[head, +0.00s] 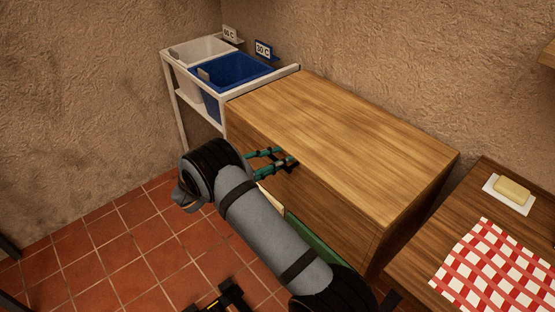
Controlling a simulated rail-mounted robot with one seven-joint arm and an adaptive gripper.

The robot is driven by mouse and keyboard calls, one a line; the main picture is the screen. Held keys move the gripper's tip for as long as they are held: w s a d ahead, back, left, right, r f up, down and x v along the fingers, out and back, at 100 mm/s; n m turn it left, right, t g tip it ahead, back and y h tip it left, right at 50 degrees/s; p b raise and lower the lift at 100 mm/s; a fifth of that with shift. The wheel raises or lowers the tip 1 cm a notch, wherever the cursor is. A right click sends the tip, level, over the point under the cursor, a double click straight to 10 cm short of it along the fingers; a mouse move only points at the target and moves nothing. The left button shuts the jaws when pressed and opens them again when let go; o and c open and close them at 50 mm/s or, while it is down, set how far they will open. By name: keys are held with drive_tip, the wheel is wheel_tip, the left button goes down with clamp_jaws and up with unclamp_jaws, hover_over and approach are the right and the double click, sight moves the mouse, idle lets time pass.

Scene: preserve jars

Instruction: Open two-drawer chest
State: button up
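The two-drawer chest (350,115) is a wooden box with a broad, bare top, standing against the back wall. Its front faces the lower left, and my arm covers much of it. My gripper (290,164) has teal fingers that reach to the upper part of the chest front. A small dark part shows at the fingertips; I cannot tell whether it is a handle or the finger pads, or whether the fingers close on anything. Below, a green strip (316,240) and a cream patch show along the lower front, partly hidden by my arm.
A white rack with a white bin (203,50) and a blue bin (232,70) stands left of the chest. At right, a wooden table (432,262) holds a checked cloth (492,268) and a butter dish (510,193). Tiled floor (120,250) lies clear at left.

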drive_tip(key=c, duration=0.4)
clamp_jaws()
idle(0.5)
